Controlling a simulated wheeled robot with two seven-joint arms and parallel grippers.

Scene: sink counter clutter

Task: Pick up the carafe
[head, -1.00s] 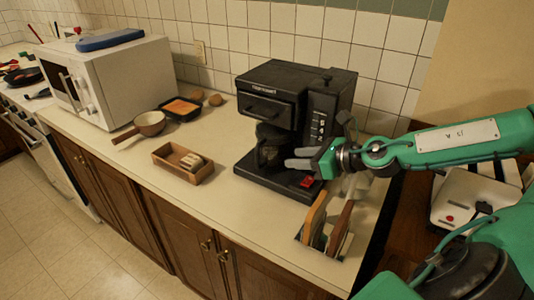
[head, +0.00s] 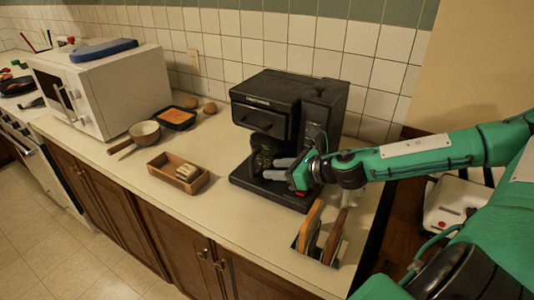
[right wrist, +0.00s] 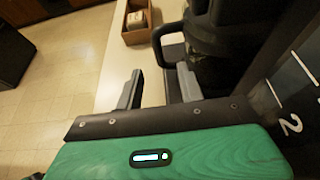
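The dark carafe (head: 264,152) stands inside the black coffee maker (head: 290,105), under its brewing head, and is partly hidden by shadow. The right wrist view shows the carafe's dark body (right wrist: 212,75) with its black loop handle on the left. My right gripper (head: 271,168) is open, its two grey fingers pointing left at the front of the coffee maker, close to the carafe. In the right wrist view the fingers (right wrist: 160,78) are apart, with the handle just beyond their tips. Whether a finger touches the handle cannot be told. My left gripper is not in view.
A wooden box (head: 158,170) with a pale item lies left of the coffee maker. A pan (head: 144,133), a dark tray (head: 177,117) and a microwave (head: 102,90) stand farther left. Upright boards (head: 310,228) stand close in front of my right arm.

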